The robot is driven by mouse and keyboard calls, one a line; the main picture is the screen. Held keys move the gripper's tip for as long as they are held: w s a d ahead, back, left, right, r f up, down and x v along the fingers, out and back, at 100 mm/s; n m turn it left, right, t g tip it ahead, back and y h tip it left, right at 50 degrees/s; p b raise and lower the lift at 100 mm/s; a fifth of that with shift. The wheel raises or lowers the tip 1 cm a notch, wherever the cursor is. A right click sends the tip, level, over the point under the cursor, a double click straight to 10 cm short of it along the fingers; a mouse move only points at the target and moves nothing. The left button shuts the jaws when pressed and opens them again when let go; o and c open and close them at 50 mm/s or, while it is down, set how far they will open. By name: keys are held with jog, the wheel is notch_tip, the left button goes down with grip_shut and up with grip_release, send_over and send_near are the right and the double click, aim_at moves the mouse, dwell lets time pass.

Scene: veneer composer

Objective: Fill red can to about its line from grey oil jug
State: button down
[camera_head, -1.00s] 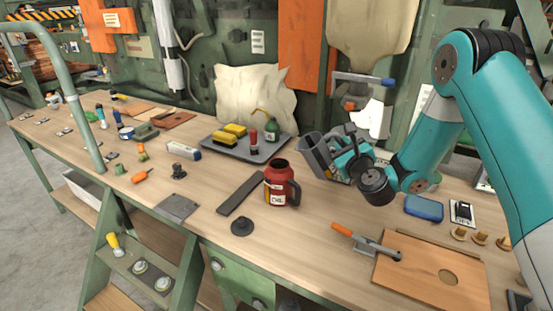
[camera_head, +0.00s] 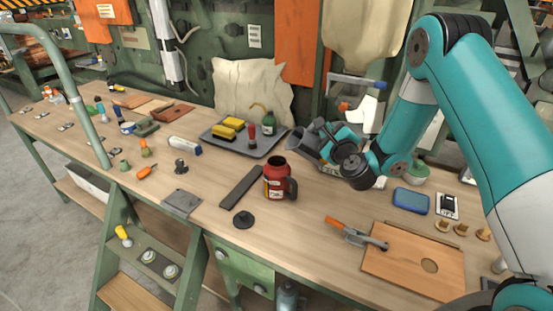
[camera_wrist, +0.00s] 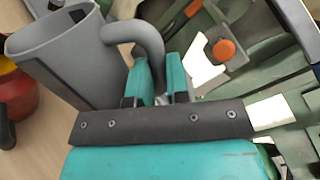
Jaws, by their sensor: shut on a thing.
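The red can (camera_head: 277,180) stands upright on the workbench, with a dark open top and a dark handle on its right. Its red side also shows at the left edge of the wrist view (camera_wrist: 18,95). My gripper (camera_wrist: 160,88) is shut on the curved handle of the grey oil jug (camera_wrist: 65,60). In the head view the grey jug (camera_head: 308,143) is held tilted toward the left, up and right of the can and apart from it. The can's fill line and the level inside cannot be made out.
A grey tray (camera_head: 262,149) with yellow sponges and a green oiler lies behind the can. A dark flat bar (camera_head: 241,187) and a black disc knob (camera_head: 243,220) lie left of it. A clamp (camera_head: 357,234) and wooden board (camera_head: 412,285) are at right.

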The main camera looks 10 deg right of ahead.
jog(key=shift+a+r+n+p, duration=0.25)
jog(key=shift+r+n+p, duration=0.25)
jog(key=shift+p, duration=0.3)
jog(key=shift+a+r+n+p, duration=0.25)
jog(key=shift+r+n+p, duration=0.2)
jog(key=shift+p, duration=0.3)
dwell(0.9)
